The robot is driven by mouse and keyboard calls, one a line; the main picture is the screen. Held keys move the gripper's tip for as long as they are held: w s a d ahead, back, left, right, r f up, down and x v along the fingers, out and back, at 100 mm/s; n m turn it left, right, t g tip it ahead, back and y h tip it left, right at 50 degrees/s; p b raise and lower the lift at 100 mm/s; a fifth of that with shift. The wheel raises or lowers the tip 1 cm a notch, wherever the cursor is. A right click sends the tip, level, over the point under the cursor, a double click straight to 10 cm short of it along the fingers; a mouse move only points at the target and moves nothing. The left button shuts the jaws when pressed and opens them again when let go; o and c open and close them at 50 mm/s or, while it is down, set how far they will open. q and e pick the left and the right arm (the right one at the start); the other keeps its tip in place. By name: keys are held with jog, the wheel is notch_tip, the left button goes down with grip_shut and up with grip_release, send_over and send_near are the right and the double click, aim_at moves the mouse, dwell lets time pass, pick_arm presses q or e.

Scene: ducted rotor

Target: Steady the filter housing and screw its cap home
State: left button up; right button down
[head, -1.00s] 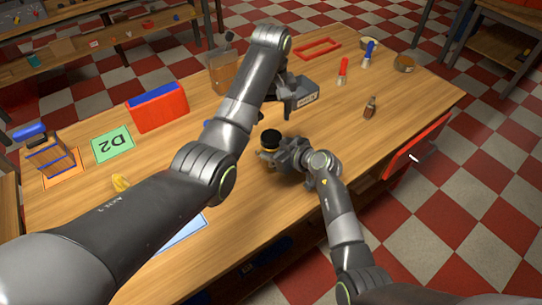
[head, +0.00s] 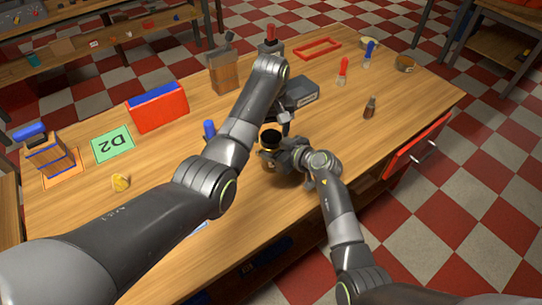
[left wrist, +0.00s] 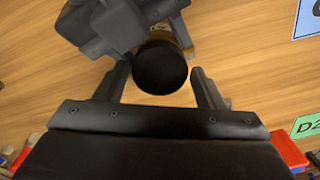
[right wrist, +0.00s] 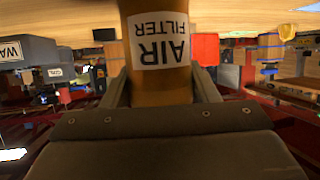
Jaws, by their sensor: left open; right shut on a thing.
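The filter housing is a tan cylinder that stands upright on the table; its AIR FILTER label (right wrist: 160,42) reads upside down in the right wrist view. My right gripper (right wrist: 163,85) is shut on the housing. The black round cap (head: 270,137) sits on top of the housing; whether it is fully seated I cannot tell. My left gripper (left wrist: 160,80) is open, with its fingers on either side of the cap (left wrist: 160,68) in the left wrist view and a gap at each side. In the head view the left fingertips are largely hidden.
A dark grey box (head: 301,91) stands just behind the housing. A blue-topped item (head: 209,130) stands to its left, partly behind my left arm. A brown bottle (head: 370,107) is at right. A red drawer (head: 402,157) sticks out at the right edge.

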pick_arm(q)
jog(key=shift+f, duration=0.45)
jog(key=c, duration=0.8)
jog(key=shift+m, duration=1)
jog(key=o, duration=1.2)
notch_tip(320, 180, up, 8)
jog(key=shift+f, duration=0.15)
